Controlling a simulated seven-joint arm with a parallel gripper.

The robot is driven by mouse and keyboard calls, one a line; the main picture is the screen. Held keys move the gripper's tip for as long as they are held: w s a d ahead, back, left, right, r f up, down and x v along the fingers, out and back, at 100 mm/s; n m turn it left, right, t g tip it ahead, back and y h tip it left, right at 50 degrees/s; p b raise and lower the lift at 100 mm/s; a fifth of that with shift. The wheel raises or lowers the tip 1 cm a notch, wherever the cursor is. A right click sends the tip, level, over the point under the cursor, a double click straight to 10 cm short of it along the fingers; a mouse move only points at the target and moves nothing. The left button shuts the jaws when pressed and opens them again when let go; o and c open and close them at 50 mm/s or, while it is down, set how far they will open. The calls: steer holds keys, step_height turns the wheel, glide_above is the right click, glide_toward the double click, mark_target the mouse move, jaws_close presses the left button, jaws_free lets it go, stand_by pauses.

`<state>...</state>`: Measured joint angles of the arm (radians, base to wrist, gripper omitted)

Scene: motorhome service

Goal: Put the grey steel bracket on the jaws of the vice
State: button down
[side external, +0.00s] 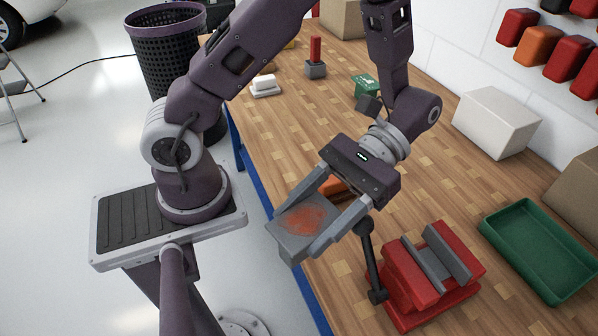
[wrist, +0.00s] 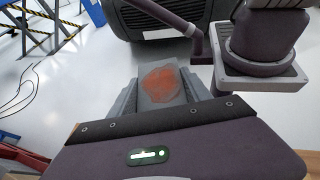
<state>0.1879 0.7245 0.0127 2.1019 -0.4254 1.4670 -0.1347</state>
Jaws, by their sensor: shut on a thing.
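The grey steel bracket (side external: 298,222) is a flat block with an orange rust-like patch on its face. My gripper (side external: 291,229) is shut on it, with one finger along each side. It is held up near the front edge of the bench, to the left of the vice. The bracket (wrist: 160,87) also shows between the fingers of my gripper (wrist: 162,92) in the wrist view. The red vice (side external: 415,277) stands on the bench at the lower right. Its grey jaws (side external: 436,260) are apart, with a gap between them, and nothing rests on them.
The vice's dark handle (side external: 370,262) stands up at its left, close to my gripper. An orange thing (side external: 337,188) is partly hidden behind my gripper. A green tray (side external: 541,250) lies right of the vice, and a white box (side external: 496,121) stands behind. Wooden bench top (side external: 440,180) is clear between them.

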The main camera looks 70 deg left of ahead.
steer(key=w+d+r+n+t+h, duration=0.3)
steer(key=w+d+n+t+h, duration=0.2)
steer(key=d+n+h, duration=0.3)
steer(key=w+d+r+n+t+h, duration=0.1)
steer(key=w+n+t+h, duration=0.1)
steer(key=w+n+t, duration=0.8)
steer(key=shift+w+d+f+m+g, duration=0.1)
steer(key=shift+w+f+m+g, duration=0.4)
steer(key=shift+f, duration=0.55)
steer(key=shift+w+d+f+m+g, duration=0.1)
steer(key=shift+w+f+m+g, duration=0.15)
steer(key=shift+f+m, duration=0.55)
steer(key=shift+w+f+m+g, duration=0.3)
steer(key=shift+w+f+g, duration=0.1)
steer(key=shift+f, duration=0.85)
steer(key=shift+f, duration=0.55)
steer(key=shift+c, duration=2)
jaws_free()
